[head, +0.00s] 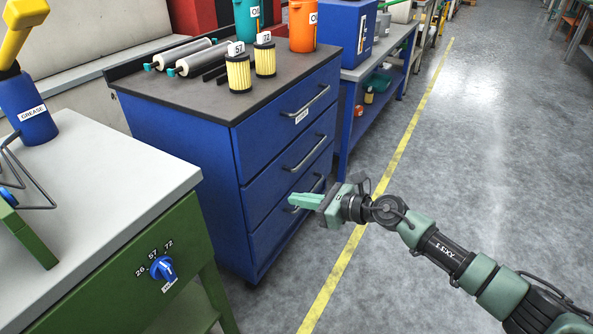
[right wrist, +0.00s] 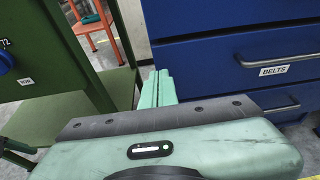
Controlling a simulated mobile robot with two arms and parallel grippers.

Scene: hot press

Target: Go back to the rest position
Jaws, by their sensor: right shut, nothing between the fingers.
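My right gripper (head: 306,201) reaches in from the lower right in the head view. It is shut and empty, held in front of the blue drawer cabinet (head: 180,146). In the right wrist view its closed fingers (right wrist: 157,88) point between the green press stand and the cabinet. A cabinet drawer there carries a label reading BELTS (right wrist: 273,71). My left gripper is not in view.
The green press bench (head: 110,268) with a blue dial (head: 163,269) stands at the lower left. The grey floor (head: 480,160) right of the yellow line is clear.

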